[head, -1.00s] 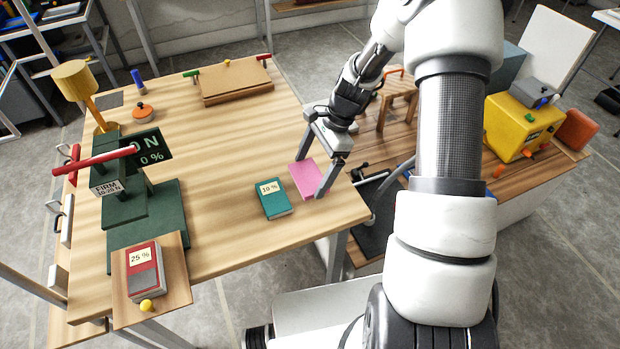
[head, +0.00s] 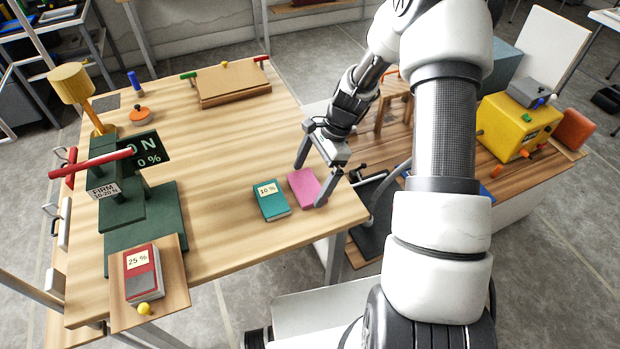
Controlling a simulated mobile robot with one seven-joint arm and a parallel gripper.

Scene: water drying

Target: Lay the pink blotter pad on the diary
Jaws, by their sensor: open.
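The pink blotter pad (head: 305,188) lies flat on the wooden table near its right front edge, just right of a teal book labelled 10 % (head: 271,201). A red book labelled 25 % (head: 142,276) lies on a small wooden board at the table's front left. No label names either book as the diary, so I cannot tell which it is. My gripper (head: 310,186) is open over the pad, with one finger toward the pad's far left and the other by its near right. Whether the fingers touch the pad is unclear.
A green press (head: 140,220) with a red bar stands at the table's left. A yellow lamp (head: 73,82), an orange disc (head: 140,115) and a wooden board with handles (head: 230,86) sit further back. The middle of the table is clear.

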